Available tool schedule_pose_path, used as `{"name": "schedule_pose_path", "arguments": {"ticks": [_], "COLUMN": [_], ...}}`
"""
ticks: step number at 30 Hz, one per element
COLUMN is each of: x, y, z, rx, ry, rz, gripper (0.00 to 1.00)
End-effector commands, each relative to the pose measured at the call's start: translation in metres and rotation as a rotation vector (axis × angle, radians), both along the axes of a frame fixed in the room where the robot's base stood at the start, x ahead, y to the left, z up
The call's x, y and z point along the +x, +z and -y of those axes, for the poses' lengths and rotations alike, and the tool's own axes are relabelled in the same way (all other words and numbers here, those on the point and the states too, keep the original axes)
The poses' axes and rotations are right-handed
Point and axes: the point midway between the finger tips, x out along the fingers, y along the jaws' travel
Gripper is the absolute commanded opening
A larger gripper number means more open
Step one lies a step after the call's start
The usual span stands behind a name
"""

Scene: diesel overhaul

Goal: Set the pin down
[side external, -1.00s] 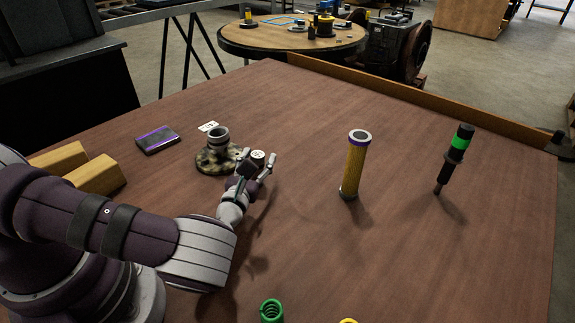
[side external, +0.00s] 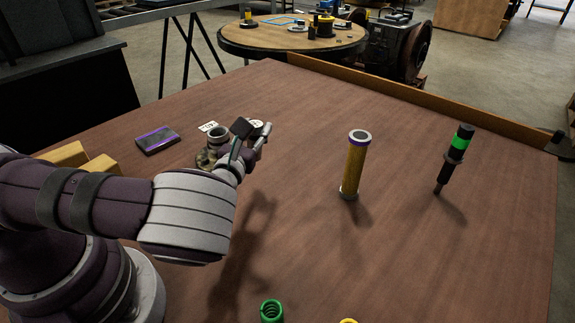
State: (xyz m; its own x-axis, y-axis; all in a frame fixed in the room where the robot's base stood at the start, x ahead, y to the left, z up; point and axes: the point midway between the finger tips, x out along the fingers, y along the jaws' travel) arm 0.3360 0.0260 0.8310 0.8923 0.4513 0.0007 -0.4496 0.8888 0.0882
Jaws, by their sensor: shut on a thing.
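My gripper (side external: 253,131) is up above the table near its left middle, with its fingers pointing away from the arm. It is shut on the pin (side external: 257,123), whose pale round end shows between the fingertips. The rest of the pin is hidden by the fingers. The pin is clear of the wooden table top (side external: 420,270). In the picture it lies just right of a mottled round part with an upright grey collar (side external: 219,134), which my gripper partly covers.
A yellow cylinder with a dark-holed top (side external: 355,170) and a black-and-green shaft (side external: 455,155) stand upright on the right. A dark purple-edged box (side external: 156,139), a small white card (side external: 207,126) and wooden blocks (side external: 66,155) are left. Green (side external: 271,311) and yellow (side external: 348,321) coils are in front.

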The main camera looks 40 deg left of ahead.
Motion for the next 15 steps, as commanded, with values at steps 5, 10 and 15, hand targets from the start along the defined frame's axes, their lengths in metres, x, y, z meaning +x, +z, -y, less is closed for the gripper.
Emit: {"name": "schedule_pose_path", "arguments": {"ticks": [5, 10, 15], "x": [0.0, 0.0, 0.0], "y": [0.027, 0.05, 0.072], "z": [0.0, 0.0, 0.0], "rx": [-0.001, -0.004, -0.006], "ry": [0.001, 0.001, 0.001], "rz": [0.002, 0.007, 0.009], "gripper": [0.0, 0.0, 0.0]}}
